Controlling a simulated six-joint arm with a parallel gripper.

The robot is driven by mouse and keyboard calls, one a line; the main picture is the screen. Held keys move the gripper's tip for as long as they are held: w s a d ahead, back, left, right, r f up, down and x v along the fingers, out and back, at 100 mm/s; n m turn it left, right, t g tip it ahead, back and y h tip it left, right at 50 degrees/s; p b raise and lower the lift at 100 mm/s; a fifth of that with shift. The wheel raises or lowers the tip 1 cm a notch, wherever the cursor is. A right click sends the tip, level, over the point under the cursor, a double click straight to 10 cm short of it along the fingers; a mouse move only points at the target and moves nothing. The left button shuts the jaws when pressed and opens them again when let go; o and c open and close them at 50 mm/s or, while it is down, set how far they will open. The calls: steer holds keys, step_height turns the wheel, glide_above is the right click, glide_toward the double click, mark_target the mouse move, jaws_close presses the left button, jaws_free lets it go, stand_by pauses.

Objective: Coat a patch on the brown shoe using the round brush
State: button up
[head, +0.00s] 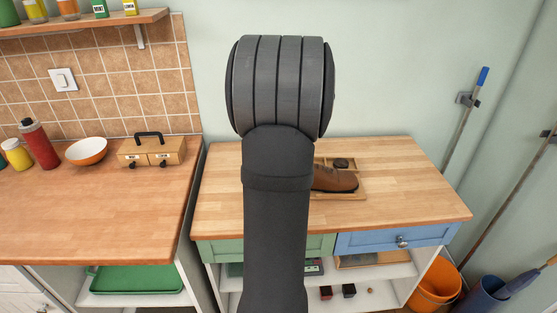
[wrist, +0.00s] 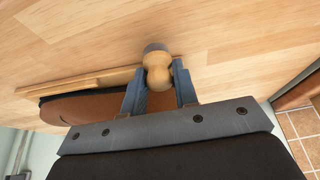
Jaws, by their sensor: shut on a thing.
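The brown shoe (head: 335,180) lies on its side-on length in a wooden tray (head: 347,196) on the counter, partly hidden by my arm in the head view. In the wrist view the shoe (wrist: 88,107) shows at the left, partly behind my gripper. My gripper (wrist: 158,85) is shut on the round brush (wrist: 157,68), gripping its pale wooden handle. The brush's grey end points away from the gripper, towards the wooden counter top; I cannot tell whether it touches. My arm hides the gripper and brush in the head view.
The wooden counter (head: 420,190) is clear to the right. A left counter holds a box with a black handle (head: 151,150), a bowl (head: 87,150) and bottles. Buckets (head: 435,285) stand on the floor at right.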

steer(key=w+d+r+m+g+h, duration=0.2)
steer(key=d+r+m, duration=0.4)
steer(key=d+m, duration=0.4)
steer(key=w+d+r+m+g+h, duration=0.2)
steer(key=d+r+m, duration=0.45)
steer(key=d, duration=0.45)
steer(key=shift+m, duration=0.45)
steer(key=shift+f, duration=3.5)
steer(key=shift+w+f, duration=0.55)
steer(key=shift+c, duration=0.3)
steer(key=shift+w+d+f, duration=0.1)
steer(key=shift+w, duration=0.25)
steer(key=shift+w+d, duration=0.2)
steer(key=shift+w, duration=2)
steer(key=shift+s+a, duration=0.15)
steer(key=shift+s, duration=1.4)
steer(key=shift+s+a, duration=0.15)
steer(key=shift+s, duration=1.35)
steer(key=shift+a, duration=0.25)
steer(key=shift+w, duration=0.3)
steer(key=shift+w+d, duration=0.15)
steer(key=shift+w, duration=1.2)
steer(key=shift+w+d, duration=0.15)
steer(key=shift+w, duration=1.2)
steer(key=shift+s+a, duration=0.2)
steer(key=shift+s, duration=1.35)
steer(key=shift+s+a, duration=0.15)
steer(key=shift+s, duration=1.4)
step_height(320, 180, up, 8)
steer(key=shift+w+r, duration=0.1)
